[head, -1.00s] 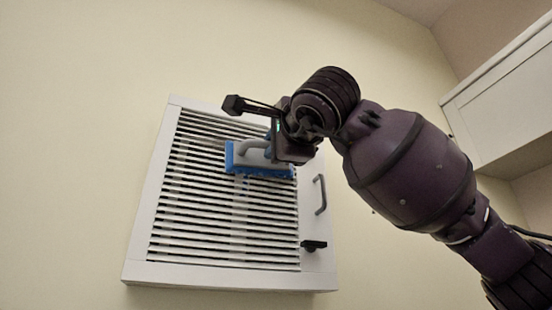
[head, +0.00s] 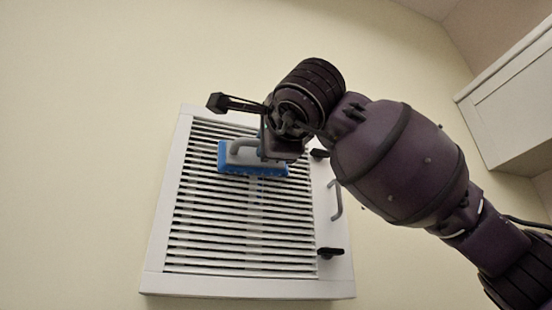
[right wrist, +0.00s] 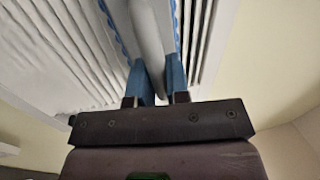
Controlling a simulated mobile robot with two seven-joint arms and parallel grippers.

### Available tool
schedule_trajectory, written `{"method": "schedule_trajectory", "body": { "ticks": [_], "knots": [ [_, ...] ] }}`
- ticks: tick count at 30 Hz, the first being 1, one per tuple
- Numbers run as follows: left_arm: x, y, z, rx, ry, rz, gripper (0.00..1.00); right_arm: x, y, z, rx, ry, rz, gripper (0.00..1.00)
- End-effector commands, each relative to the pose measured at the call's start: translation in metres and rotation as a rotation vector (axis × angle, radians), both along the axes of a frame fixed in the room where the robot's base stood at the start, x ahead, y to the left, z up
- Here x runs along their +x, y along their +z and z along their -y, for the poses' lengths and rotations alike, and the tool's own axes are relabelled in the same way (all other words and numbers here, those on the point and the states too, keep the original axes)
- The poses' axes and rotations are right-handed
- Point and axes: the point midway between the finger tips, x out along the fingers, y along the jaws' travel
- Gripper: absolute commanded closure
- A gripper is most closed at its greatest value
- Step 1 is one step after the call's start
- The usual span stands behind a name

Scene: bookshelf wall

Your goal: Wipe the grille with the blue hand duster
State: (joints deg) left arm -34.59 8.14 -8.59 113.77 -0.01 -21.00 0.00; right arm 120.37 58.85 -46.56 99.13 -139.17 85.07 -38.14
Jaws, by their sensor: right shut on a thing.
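The grille (head: 230,225) is a white slatted panel in a pale frame on the wall. The blue hand duster (head: 235,166) has a grey handle and lies over the upper slats, seemingly against them. My right gripper (head: 266,146) is shut on its handle; in the right wrist view the grey handle (right wrist: 147,35) runs between the blue-tipped fingers (right wrist: 161,82), and a strip of the duster's blue edge (right wrist: 113,28) shows. The arm hides the grille's upper right corner. Faint pale and bluish marks show on the slats below the duster. My left gripper is out of view.
A grey handle (head: 336,200) and dark latches (head: 330,253) stick out on the panel's right side. A white cabinet (head: 510,105) hangs at the upper right. The wall left of the grille is bare.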

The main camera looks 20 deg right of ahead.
Motion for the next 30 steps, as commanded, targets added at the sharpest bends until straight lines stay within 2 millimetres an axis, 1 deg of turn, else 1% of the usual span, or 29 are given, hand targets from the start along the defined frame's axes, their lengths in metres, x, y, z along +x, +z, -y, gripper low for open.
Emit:
{"method": "schedule_trajectory", "body": {
  "ticks": [15,23,30],
  "knots": [
    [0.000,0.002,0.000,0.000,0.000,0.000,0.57,-0.001,-0.001,-0.034,-0.002,0.000,-0.003,1.00],
    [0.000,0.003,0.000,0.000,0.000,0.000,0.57,-0.001,0.000,-0.041,0.000,0.001,-0.002,1.00],
    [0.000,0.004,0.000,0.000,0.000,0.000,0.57,-0.002,0.000,-0.058,-0.002,0.001,0.000,1.00]
  ]
}}
